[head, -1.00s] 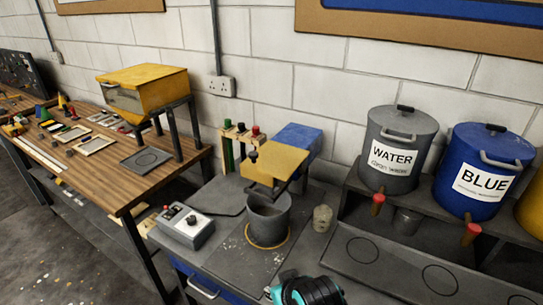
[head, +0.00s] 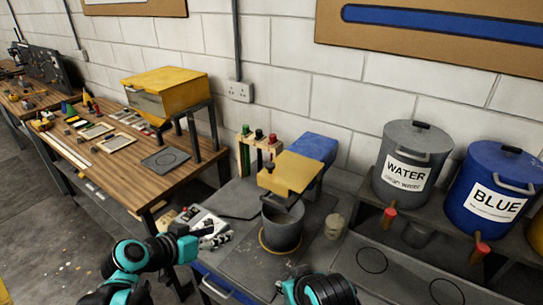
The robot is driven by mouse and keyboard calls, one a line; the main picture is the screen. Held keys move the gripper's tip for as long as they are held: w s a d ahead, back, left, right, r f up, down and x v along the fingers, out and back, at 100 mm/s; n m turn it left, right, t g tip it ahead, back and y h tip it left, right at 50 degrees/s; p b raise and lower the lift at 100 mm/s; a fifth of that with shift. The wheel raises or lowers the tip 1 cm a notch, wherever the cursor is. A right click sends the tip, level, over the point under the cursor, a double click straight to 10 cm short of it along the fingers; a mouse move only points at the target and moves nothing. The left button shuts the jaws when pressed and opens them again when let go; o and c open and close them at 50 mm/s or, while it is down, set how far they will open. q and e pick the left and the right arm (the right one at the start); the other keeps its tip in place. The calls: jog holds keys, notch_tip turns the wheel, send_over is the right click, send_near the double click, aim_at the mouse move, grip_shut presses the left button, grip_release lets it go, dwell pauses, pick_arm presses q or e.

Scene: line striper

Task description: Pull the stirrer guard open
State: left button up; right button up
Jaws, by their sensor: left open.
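The stirrer stands in the middle of the bench, with a blue housing (head: 318,148) at the back. The bucket's mouth is partly covered by the plate. My left gripper (head: 228,238) is open and empty, in front of the grey control box and left of the bucket, apart from the plate. Part of my right arm shows at the bottom edge; its gripper is not visible.
The grey control box (head: 192,218) is partly hidden by my left gripper. A rack with coloured handles (head: 258,147) stands behind the plate. A small beige pot (head: 334,226) sits right of the bucket. Water (head: 410,165) and blue (head: 490,190) drums stand at right.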

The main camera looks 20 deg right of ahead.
aim_at(271, 164)
pick_arm(q)
jog(key=w+d+r+m+h+p, duration=0.1)
jog(key=w+d+r+h, duration=0.1)
jog(key=w+d, duration=0.2)
jog(key=w+d+r+m+h+p, duration=0.1)
jog(key=w+d+r+m+h, duration=0.1)
jog(key=w+d, duration=0.3)
jog(key=w+d+r+m+h+p, duration=0.1)
jog(key=w+d+r+m+h, duration=0.1)
jog(key=d, duration=0.8)
jog(key=shift+w+d+r+h, duration=0.2)
jog(key=shift+w+r+h, duration=0.1)
jog(key=shift+w+r, duration=0.3)
jog(key=shift+w+d+r+h, duration=0.15)
jog(key=shift+w+r+h, duration=0.2)
jog(key=shift+w, duration=0.35)
grip_shut()
